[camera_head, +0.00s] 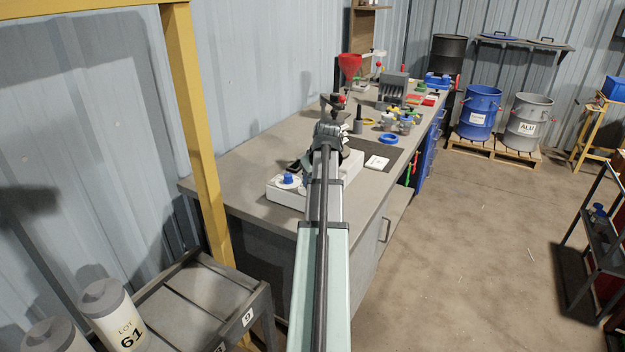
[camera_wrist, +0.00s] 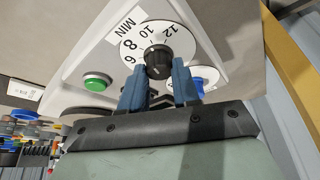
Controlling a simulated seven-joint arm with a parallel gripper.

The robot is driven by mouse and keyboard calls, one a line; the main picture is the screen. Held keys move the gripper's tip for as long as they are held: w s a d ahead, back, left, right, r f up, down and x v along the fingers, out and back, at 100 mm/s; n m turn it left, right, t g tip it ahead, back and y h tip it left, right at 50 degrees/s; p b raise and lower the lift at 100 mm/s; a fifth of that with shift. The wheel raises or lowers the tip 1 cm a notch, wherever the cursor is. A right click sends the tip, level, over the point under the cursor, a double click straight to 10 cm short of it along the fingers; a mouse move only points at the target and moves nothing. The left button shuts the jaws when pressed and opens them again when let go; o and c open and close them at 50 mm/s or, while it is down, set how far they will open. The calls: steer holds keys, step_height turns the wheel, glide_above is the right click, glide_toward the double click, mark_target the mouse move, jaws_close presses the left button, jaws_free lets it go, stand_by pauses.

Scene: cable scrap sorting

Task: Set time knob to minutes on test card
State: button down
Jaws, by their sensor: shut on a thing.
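The white control box (camera_head: 285,195) sits on the workbench, mostly hidden by my arm in the head view. In the wrist view its face (camera_wrist: 75,68) carries a black time knob (camera_wrist: 158,60) on a white dial (camera_wrist: 183,39) marked MIN, with 6, 8, 10 and 12 legible. My gripper (camera_wrist: 160,77) has its blue fingers shut on the black knob. The knob's exact setting is hard to tell. A small white card (camera_head: 377,162), likely the test card, lies on a dark mat; it also shows in the wrist view (camera_wrist: 24,90). Its text is unreadable.
The box also has a green button (camera_wrist: 96,82) and a blue knob (camera_head: 287,178) close to my fingers. A blue ring (camera_head: 388,139), a red funnel (camera_head: 349,66) and several small parts stand farther along the bench. The near left benchtop (camera_head: 228,180) is clear.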

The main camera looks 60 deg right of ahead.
steer(key=shift+m, duration=0.6)
steer(key=c, duration=0.8)
jaws_free()
steer(key=v, duration=1.4)
steer(key=shift+w+a, duration=0.25)
